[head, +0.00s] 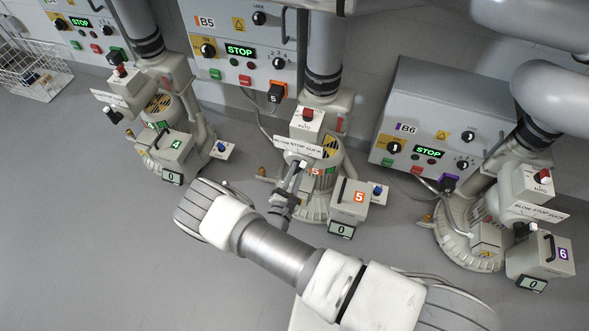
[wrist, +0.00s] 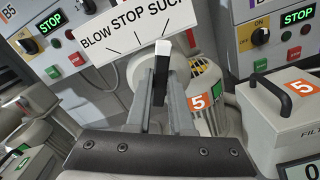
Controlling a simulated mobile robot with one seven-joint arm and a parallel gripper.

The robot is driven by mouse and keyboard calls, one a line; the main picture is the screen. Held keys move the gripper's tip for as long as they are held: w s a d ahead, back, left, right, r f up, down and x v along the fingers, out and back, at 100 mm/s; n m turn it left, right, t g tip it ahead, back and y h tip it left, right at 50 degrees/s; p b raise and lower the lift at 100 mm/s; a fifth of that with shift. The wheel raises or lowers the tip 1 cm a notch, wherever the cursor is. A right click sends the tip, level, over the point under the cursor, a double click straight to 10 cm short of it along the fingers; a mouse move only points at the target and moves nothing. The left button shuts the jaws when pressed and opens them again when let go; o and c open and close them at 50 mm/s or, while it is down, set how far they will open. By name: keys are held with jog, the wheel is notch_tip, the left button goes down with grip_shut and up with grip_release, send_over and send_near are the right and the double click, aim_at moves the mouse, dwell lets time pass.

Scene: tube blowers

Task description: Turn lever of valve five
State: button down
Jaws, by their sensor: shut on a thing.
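The lever of valve five (wrist: 160,82) is dark with a pale tip. It stands upright in the wrist view, in front of a white plate (wrist: 118,38) marked BLOW STOP SUCK. Its tip appears close to the rightmost of the plate's lines, though the angle makes this uncertain. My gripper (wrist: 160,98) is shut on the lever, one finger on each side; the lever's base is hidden. In the head view my gripper (head: 289,190) reaches unit five's plate (head: 304,146) from below. Unit five's box (head: 348,200) has an orange 5 and a display (head: 341,230) reading 0.
Control panel B5 (head: 245,48) shows a green STOP behind unit five. Blower four (head: 165,150) stands at left and blower six (head: 541,253) at right, close to panel B6 (head: 445,110). A wire basket (head: 32,68) is far left. The grey floor (head: 80,240) at lower left is clear.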

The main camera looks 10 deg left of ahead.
jog(key=shift+s+d+f+m+p, duration=0.1)
jog(key=shift+f+m+p, duration=0.1)
jog(key=shift+m, duration=0.6)
jog(key=shift+d+f+m+p, duration=0.1)
jog(key=shift+m+p, duration=0.1)
jog(key=shift+m, duration=0.6)
jog(key=c, duration=0.8)
grip_release()
jog(key=s+a+p, duration=0.1)
jog(key=s+p, duration=0.2)
jog(key=s, duration=1.4)
jog(key=shift+s+a, duration=0.15)
jog(key=shift+r, duration=0.1)
